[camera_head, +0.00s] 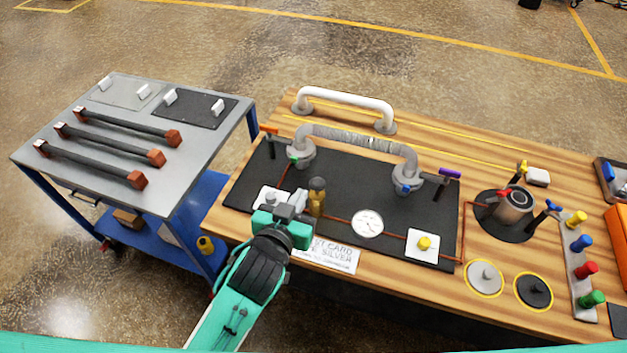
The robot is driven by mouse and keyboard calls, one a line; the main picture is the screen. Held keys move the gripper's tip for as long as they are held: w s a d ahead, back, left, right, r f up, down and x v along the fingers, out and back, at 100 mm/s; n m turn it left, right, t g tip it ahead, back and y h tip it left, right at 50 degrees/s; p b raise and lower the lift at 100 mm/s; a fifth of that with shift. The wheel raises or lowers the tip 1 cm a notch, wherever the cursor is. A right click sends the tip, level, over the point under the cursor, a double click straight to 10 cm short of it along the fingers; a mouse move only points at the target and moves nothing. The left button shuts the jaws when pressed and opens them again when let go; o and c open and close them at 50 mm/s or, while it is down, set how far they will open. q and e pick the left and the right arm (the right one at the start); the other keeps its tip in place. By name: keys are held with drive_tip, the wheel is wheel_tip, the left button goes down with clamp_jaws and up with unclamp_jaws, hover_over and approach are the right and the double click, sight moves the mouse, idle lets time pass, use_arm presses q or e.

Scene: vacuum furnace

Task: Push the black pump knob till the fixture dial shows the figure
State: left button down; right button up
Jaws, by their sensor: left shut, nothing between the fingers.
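My left gripper (297,199) is shut and empty. It is over the left front part of the black mat, in front of a white plate (268,193) and just left of an upright brass-coloured fitting with a dark top (317,190). The gripper covers part of the white plate, and I cannot make out a black pump knob there. A round white dial (368,223) lies on the mat to the right; its reading is too small to tell. A printed card (333,256) lies in front of the mat, partly behind my wrist. My right gripper is not in view.
A ribbed hose (350,138) arches between two grey fittings on the mat. A yellow knob (424,242) sits on a white plate at right. A metal pot (513,206), two discs and a rack of coloured knobs (582,268) stand farther right. A grey cart (200,155) stands left.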

use_arm(q)
drive_tip(key=shift+w+f, duration=0.1)
drive_tip(key=p, duration=0.3)
hover_over(314, 185)
drive_tip(key=s, duration=0.1)
wheel_tip(314, 185, down, 2)
wheel_tip(314, 185, down, 3)
drive_tip(key=shift+s+f, duration=0.1)
drive_tip(key=shift+s, duration=0.05)
drive_tip(key=shift+f+p, duration=0.3)
drive_tip(key=shift+f, duration=0.3)
drive_tip(key=shift+f, duration=0.15)
